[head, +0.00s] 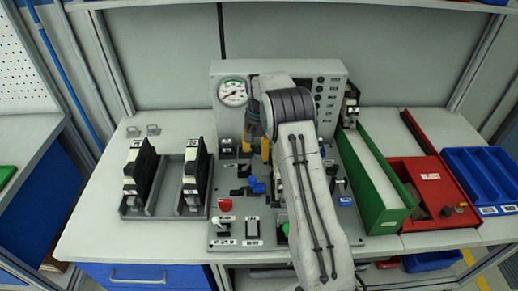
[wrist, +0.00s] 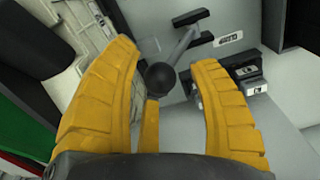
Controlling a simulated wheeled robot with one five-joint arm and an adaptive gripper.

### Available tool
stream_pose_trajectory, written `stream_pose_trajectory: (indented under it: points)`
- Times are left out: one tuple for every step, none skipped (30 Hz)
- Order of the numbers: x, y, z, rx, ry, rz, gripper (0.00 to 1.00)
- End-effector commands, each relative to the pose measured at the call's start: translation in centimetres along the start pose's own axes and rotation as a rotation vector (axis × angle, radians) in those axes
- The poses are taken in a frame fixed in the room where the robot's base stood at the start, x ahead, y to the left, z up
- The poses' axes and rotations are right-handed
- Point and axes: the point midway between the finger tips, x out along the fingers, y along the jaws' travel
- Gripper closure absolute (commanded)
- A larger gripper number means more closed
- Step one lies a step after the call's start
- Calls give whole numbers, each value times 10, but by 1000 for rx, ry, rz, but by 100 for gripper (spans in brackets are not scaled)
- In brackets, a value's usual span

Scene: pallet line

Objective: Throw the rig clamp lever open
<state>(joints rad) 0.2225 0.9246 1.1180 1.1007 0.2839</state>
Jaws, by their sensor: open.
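The clamp lever (wrist: 175,52) shows in the wrist view as a grey rod with a black ball knob (wrist: 160,78) at its end. Its other end is a grey pivot next to a printed label. My gripper (wrist: 158,65) is open, with its yellow fingers on either side of the knob and a gap to the right finger. I cannot tell whether the left finger touches it. In the head view my gripper (head: 256,148) is low in front of the rig's upright panel (head: 300,80). I cannot make out the lever there; my arm covers much of the rig.
The rig base (head: 231,243) carries a red button (head: 225,205), a blue part (head: 256,185) and switches. Black-and-white units stand in a grey tray (head: 168,210) at left. A green bin (head: 385,215), red tray (head: 420,222) and blue bin (head: 480,175) stand at right.

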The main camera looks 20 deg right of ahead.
Motion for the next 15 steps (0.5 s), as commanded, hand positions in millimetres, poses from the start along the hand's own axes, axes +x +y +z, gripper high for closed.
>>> stream_pose_trajectory:
  points:
    - [2,0,0,0,-1,0,45]
    - [4,0,0,0,0,0,45]
    - [5,0,0,0,-1,0,45]
    - [6,0,0,0,-1,0,45]
    - [6,0,0,0,-1,0,45]
    - [7,0,0,0,0,0,45]
    - [7,0,0,0,0,0,45]
    - [7,0,0,0,0,0,45]
    - [7,0,0,0,0,0,45]
    - [7,0,0,0,0,0,45]
    - [7,0,0,0,0,0,45]
    - [7,0,0,0,0,0,45]
    - [7,0,0,0,0,0,45]
    - [7,0,0,0,0,0,44]
    - [7,0,0,0,0,0,48]
